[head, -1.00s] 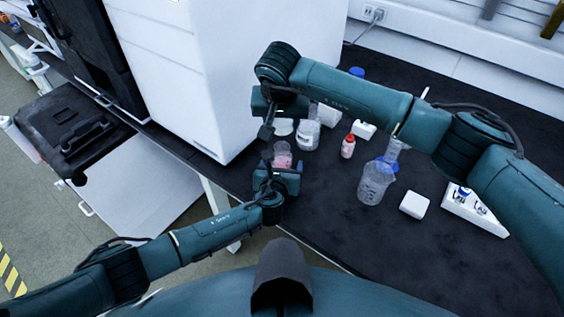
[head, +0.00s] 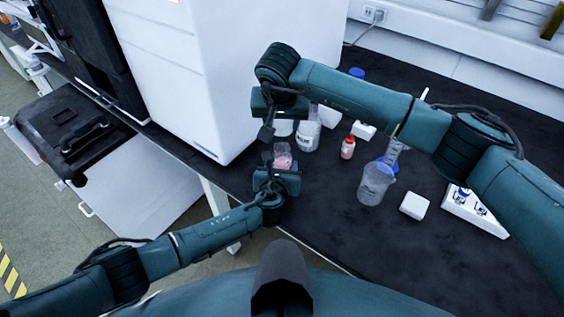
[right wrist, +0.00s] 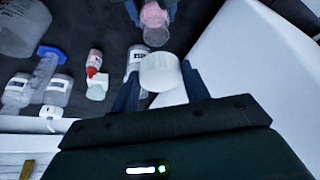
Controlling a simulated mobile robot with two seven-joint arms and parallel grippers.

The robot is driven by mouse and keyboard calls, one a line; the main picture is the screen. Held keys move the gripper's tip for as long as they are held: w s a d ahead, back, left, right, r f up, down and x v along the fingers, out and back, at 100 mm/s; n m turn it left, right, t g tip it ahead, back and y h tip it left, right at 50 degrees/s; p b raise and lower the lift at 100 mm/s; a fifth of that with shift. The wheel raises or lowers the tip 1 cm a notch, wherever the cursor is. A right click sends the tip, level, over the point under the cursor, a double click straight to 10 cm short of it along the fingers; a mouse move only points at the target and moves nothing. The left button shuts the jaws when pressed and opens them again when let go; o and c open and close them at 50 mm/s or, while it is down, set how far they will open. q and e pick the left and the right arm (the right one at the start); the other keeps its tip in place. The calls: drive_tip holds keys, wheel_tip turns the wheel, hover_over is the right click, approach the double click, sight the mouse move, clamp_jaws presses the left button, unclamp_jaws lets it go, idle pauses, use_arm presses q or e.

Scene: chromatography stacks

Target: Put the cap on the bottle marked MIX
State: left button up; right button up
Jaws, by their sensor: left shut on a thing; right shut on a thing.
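A small clear bottle with pink contents (head: 283,159) is in my left gripper (head: 281,166), which is shut on it above the bench edge. It also shows at the top of the right wrist view (right wrist: 155,17). My right gripper (right wrist: 160,85) is shut on a white round cap (right wrist: 160,72). The cap is apart from the pink bottle, which lies beyond it in the right wrist view. A clear labelled bottle (head: 308,132) stands on the bench close by, partly behind the cap in the right wrist view. I cannot read MIX on any label.
On the dark bench (head: 320,210) stand a red-capped bottle (head: 348,147), a beaker (head: 372,186), a white box (head: 414,205) and a white rack (head: 474,211). A large white instrument (head: 205,80) rises just left of the grippers. The bench front is clear.

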hover_over(279, 145)
drive_tip(key=s, duration=0.2)
drive_tip(key=shift+s+d+f, duration=0.1)
drive_tip(key=shift+d+f, duration=0.1)
drive_tip(key=shift+f, duration=1.05)
drive_tip(key=shift+s+d+f, duration=0.1)
drive_tip(key=shift+d+f, duration=0.05)
drive_tip(key=shift+f, duration=1.1)
drive_tip(key=shift+f, duration=0.9)
drive_tip(key=shift+f, duration=0.55)
drive_tip(key=m, duration=0.1)
drive_tip(key=m+h, duration=0.1)
drive_tip(key=m, duration=0.2)
drive_tip(key=shift+w+a+h, duration=0.1)
drive_tip(key=shift+a+h, duration=0.2)
drive_tip(key=m+g, duration=0.1)
drive_tip(key=m, duration=0.2)
drive_tip(key=m+h, duration=0.1)
drive_tip(key=m, duration=0.1)
drive_tip(key=shift+w+m+g+h, duration=0.15)
drive_tip(key=shift+m+g+h, duration=0.15)
drive_tip(key=shift+m+g, duration=0.1)
drive_tip(key=o, duration=1)
